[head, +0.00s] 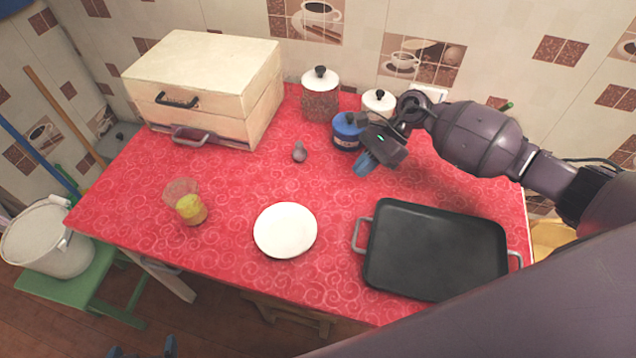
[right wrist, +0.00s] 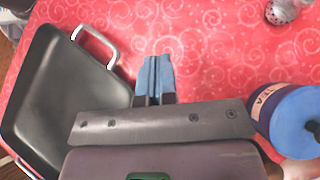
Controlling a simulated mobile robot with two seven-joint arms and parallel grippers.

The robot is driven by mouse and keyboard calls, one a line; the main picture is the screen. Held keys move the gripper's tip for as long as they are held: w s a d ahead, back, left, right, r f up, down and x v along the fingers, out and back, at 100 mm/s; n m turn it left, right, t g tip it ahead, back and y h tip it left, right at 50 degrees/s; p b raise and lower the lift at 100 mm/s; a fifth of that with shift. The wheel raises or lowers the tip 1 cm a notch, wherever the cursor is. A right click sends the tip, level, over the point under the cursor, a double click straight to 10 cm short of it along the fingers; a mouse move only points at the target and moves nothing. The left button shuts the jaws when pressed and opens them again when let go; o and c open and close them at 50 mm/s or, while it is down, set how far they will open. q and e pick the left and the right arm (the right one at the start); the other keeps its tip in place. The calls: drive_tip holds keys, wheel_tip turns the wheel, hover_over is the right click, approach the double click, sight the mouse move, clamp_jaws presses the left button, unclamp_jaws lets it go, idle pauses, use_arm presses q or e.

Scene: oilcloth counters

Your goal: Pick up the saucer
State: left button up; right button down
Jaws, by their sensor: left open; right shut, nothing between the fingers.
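The white saucer (head: 285,230) lies flat on the red oilcloth near the front edge of the counter in the head view, with nothing on it. My right gripper (head: 364,165) is shut and empty above the cloth, behind and to the right of the saucer. Its closed blue fingers (right wrist: 155,75) also show in the right wrist view, where the saucer does not appear. My left gripper (head: 143,348) shows only its fingertips at the bottom edge of the head view. It is open, in front of and below the counter, well apart from the saucer.
A black tray (head: 436,248) lies right of the saucer; it also shows in the right wrist view (right wrist: 62,95). A yellow item (head: 191,210) stands left. A small grey shaker (head: 299,152) and blue jar (head: 347,131) stand behind. Cloth around the saucer is clear.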

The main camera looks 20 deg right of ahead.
approach(319, 212)
drive_tip(key=x, duration=0.4)
drive_tip(key=shift+s+f, duration=0.1)
drive_tip(key=shift+f, duration=0.25)
drive_tip(key=a, duration=0.2)
drive_tip(key=a+p, duration=0.1)
drive_tip(key=shift+s, duration=0.25)
drive_tip(key=shift+s+a+f, duration=0.1)
drive_tip(key=shift+a, duration=0.45)
drive_tip(key=shift+a, duration=0.1)
drive_tip(key=s+a, duration=0.1)
drive_tip(key=a, duration=0.4)
drive_tip(key=s+a, duration=0.1)
drive_tip(key=a, duration=0.5)
drive_tip(key=s+a, duration=0.1)
drive_tip(key=a, duration=0.5)
drive_tip(key=shift+s+a+b, duration=0.2)
drive_tip(key=shift+s+b, duration=0.05)
drive_tip(key=shift+b, duration=0.05)
